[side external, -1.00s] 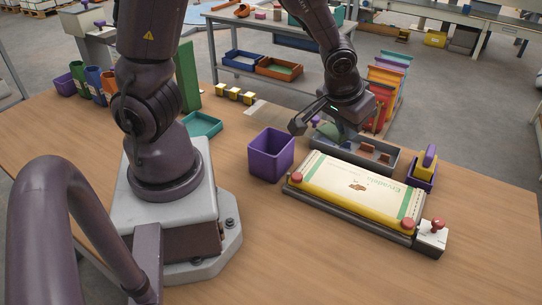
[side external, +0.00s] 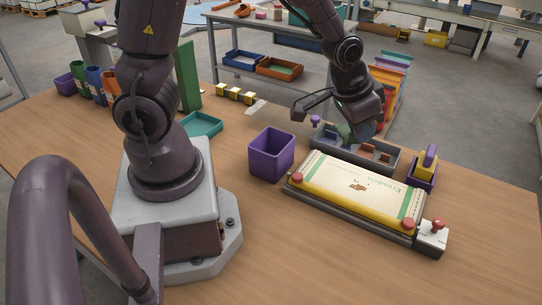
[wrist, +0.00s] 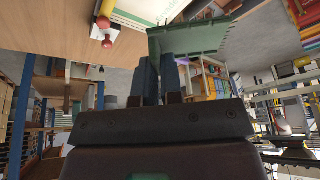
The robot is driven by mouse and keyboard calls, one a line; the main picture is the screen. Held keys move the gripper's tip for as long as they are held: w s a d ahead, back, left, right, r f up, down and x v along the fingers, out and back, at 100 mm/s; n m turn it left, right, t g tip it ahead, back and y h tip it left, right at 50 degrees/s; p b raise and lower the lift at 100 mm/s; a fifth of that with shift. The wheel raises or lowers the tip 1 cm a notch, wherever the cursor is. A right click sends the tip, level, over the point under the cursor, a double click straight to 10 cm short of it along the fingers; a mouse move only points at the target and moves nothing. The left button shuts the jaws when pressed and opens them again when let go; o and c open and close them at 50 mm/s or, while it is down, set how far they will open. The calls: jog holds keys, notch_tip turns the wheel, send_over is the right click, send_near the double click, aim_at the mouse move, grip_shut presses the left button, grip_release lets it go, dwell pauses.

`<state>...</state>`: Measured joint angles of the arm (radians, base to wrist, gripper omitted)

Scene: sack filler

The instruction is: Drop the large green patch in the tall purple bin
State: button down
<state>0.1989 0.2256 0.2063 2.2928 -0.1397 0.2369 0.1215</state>
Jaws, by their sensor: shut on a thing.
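My gripper (side external: 352,132) is shut on the large green patch (wrist: 190,38), which spreads flat beyond the blue fingertips in the wrist view. In the side view the gripper is tilted above the grey divided tray (side external: 391,166), and the patch is mostly hidden there. The tall purple bin (side external: 271,158) stands on the table to the left of the gripper, apart from it. Its open top faces up, and its floor is hidden.
A cream sack (side external: 355,188) lies on a dark fixture with red knobs, right of the bin. A purple holder (side external: 422,178) with a yellow block is farther right. A teal tray (side external: 203,125) and several small bins (side external: 92,86) are left. The front table is clear.

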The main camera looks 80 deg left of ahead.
aim_at(343, 130)
jog(key=shift+d+f, duration=0.15)
jog(key=shift+f, duration=0.05)
jog(key=a, duration=0.1)
jog(key=s+a+f+n, duration=0.1)
jog(key=a, duration=0.1)
jog(key=a+f+n+y, duration=0.1)
jog(key=shift+s+a+f, duration=0.15)
jog(key=shift+s+f, duration=0.05)
jog(key=shift+s, duration=0.15)
jog(key=s+a+n+g+y, duration=0.2)
jog(key=s+a+n+g, duration=0.8)
jog(key=n, duration=1.5)
notch_tip(343, 130, down, 6)
jog(key=a+t, duration=0.1)
jog(key=t, duration=0.1)
jog(key=shift+s+a, duration=0.3)
jog(key=shift+s, duration=0.1)
